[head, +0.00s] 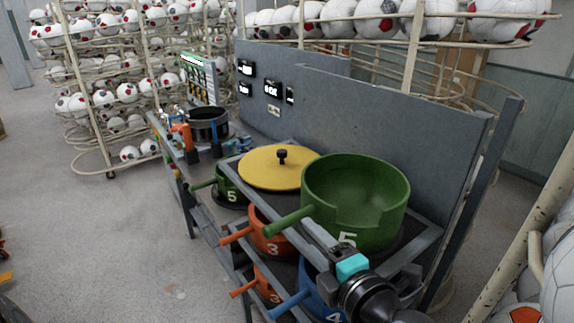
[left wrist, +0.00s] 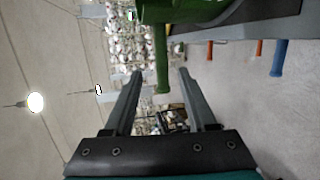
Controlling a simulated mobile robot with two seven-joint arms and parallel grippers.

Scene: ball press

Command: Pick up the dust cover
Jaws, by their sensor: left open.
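The dust cover, which I take to be the yellow round lid (head: 280,168) with a black knob (head: 282,155), lies flat at the top of the rack in the head view, over a small green pot (head: 230,184). My left gripper (head: 308,228) is open, in front of the large green pot (head: 356,200) marked 5 and to the lower right of the lid. In the left wrist view the green pot's handle (left wrist: 162,60) shows between the open fingers (left wrist: 158,75); I cannot tell whether it lies between them in depth. The lid is not seen there. My right gripper is not in view.
Orange pots (head: 268,232) and a blue pot (head: 318,285) stand on lower shelves, handles sticking out. A grey panel (head: 400,130) rises behind the rack. A bench with a black pot (head: 208,124) stands further left. Ball racks (head: 105,80) line the back.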

